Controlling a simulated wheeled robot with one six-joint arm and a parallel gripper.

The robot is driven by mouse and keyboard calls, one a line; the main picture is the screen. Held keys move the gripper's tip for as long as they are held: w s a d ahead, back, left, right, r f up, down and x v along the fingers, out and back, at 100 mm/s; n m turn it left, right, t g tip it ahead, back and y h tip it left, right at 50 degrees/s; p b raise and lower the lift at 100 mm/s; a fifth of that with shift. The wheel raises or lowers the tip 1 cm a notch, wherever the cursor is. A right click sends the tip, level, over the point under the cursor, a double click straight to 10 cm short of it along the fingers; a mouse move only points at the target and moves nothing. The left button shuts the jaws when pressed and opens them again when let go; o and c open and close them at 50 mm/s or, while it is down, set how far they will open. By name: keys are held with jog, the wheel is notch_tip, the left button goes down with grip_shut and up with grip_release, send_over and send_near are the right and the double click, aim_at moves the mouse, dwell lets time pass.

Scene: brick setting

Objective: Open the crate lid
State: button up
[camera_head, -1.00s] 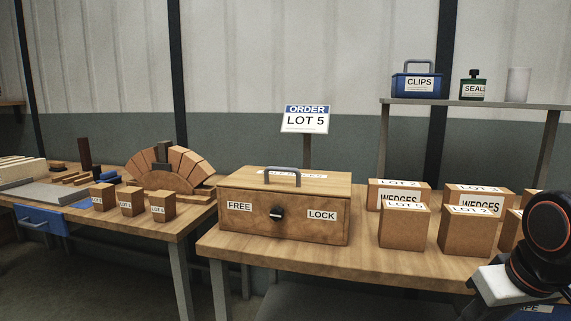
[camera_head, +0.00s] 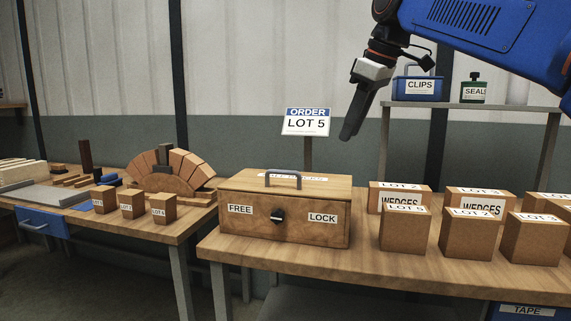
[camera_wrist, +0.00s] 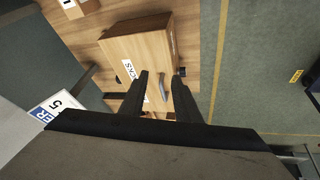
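The wooden crate (camera_head: 300,232) stands on the bench, and its lid (camera_head: 235,180) looks shut. A grey handle (camera_head: 284,173) arches over the lid top. A dark knob (camera_head: 277,216) sits on the crate front between the FREE label (camera_head: 240,209) and the LOCK label (camera_head: 322,218). My gripper (camera_head: 350,132) hangs in the air above and to the right of the crate, touching nothing. In the wrist view its two fingers (camera_wrist: 161,76) are apart and empty. The lid (camera_wrist: 135,48) and its handle (camera_wrist: 163,86) show beyond them; the fingers hide part of the crate.
The order sign (camera_head: 307,121) on a post behind the crate reads LOT 5. Several lot boxes (camera_head: 404,229) stand right of the crate. A shelf (camera_head: 480,104) at the back right holds a blue CLIPS box (camera_head: 419,88). The bench strip before the crate is clear.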

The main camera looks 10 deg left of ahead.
jog(key=w+a+r+n, duration=0.3)
jog(key=a+r+n, duration=0.15)
jog(key=a, duration=0.45)
send_near(285, 172)
jog(key=shift+g+y, duration=0.3)
jog(key=shift+y, duration=0.1)
jog(key=x, duration=0.5)
jog(key=w+x, duration=0.1)
jog(key=x, duration=0.1)
jog(key=shift+w+a+f, duration=0.1)
jog(key=shift+a, duration=0.1)
grip_shut()
